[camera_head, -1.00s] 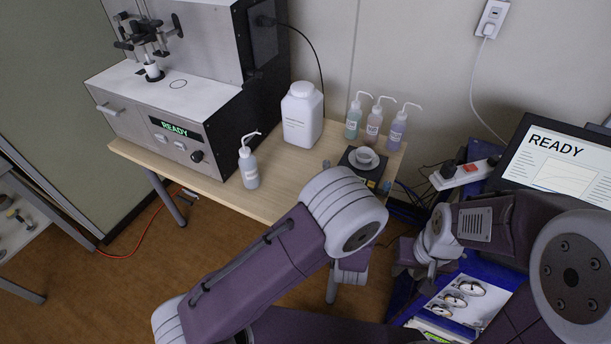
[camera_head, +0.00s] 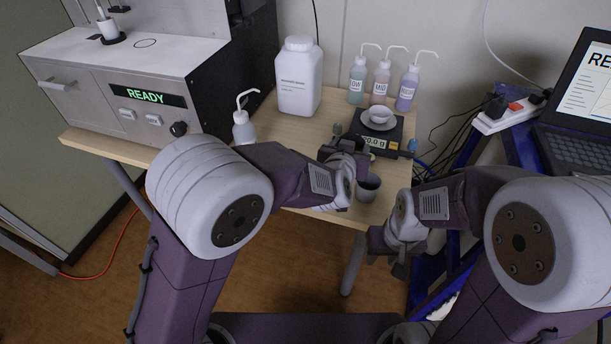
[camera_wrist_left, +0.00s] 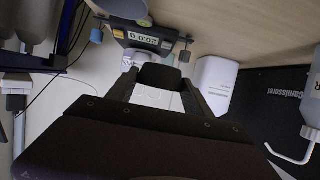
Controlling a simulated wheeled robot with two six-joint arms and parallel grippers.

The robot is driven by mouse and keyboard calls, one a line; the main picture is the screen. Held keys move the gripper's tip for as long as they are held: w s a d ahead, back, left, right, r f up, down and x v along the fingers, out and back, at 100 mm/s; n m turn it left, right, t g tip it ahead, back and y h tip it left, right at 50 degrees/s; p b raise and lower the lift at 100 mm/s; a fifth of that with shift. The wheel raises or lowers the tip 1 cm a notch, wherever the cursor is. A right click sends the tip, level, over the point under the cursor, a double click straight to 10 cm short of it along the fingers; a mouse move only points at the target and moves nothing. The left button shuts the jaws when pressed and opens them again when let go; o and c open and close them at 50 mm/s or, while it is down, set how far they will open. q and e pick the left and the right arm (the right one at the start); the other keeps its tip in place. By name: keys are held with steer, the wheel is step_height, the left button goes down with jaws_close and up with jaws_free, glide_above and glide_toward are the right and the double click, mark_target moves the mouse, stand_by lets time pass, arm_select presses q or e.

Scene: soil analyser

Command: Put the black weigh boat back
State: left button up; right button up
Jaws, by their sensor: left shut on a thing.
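My left gripper (camera_head: 343,152) is over the table, just in front of the black balance (camera_head: 396,146). In the left wrist view its fingers (camera_wrist_left: 160,76) are closed around a dark piece that looks like the black weigh boat; its shape is mostly hidden. The balance also shows upside down in that view (camera_wrist_left: 163,44). My right gripper (camera_head: 386,254) hangs empty beyond the table's front edge, fingers apart.
A dark cup (camera_head: 368,189) stands near the table's front edge, close to my left wrist. Several wash bottles, one teal (camera_head: 357,80), and a white jug (camera_head: 299,77) stand behind. The analyser (camera_head: 120,85) fills the left. A laptop (camera_head: 580,110) and power strip (camera_head: 510,114) are at right.

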arm_select(q)
steer(key=a+f+b, duration=0.1)
steer(key=a, duration=0.1)
steer(key=w+a+f+b, duration=0.1)
steer(key=a+f+b, duration=0.1)
steer(key=w+a+f+b, duration=0.1)
steer(key=a, duration=0.2)
steer(key=shift+f, duration=0.4)
steer(key=a, duration=0.1)
steer(key=w+a+f+b, duration=0.1)
steer(key=a, duration=0.1)
steer(key=a+f+b, duration=0.1)
steer(key=shift+w+a+f, duration=0.1)
steer(key=shift+w+a, duration=0.05)
steer(key=shift+a, duration=0.1)
step_height(320, 180, down, 4)
steer(key=shift+d+f+b, duration=0.1)
steer(key=shift+b, duration=0.8)
steer(key=o, duration=1.1)
steer(key=shift+c, duration=0.2)
